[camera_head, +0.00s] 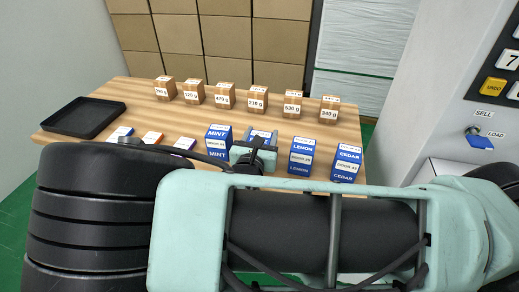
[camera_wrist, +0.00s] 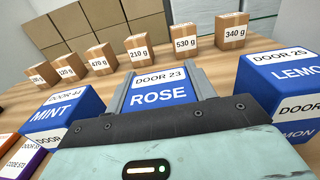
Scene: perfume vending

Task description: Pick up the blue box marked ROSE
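The blue box marked ROSE (camera_wrist: 160,90) stands in the row of blue boxes, with a white DOOR 23 label on it. In the head view only its top part (camera_head: 262,134) shows behind my gripper. My gripper (camera_wrist: 162,88) is at this box, one grey finger on its left side and one on its right. The fingers lie very close to its sides; whether they press on it I cannot tell. In the head view my gripper (camera_head: 254,150) and arm hide the box's lower part. Its height matches its neighbours.
The MINT box (camera_head: 217,142) stands left, the LEMON box (camera_head: 301,157) and CEDAR box (camera_head: 346,164) right. Several brown weight boxes (camera_head: 258,100) line the back of the wooden table (camera_head: 135,98). A black tray (camera_head: 85,117) lies at the left. A vending panel (camera_head: 490,95) stands right.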

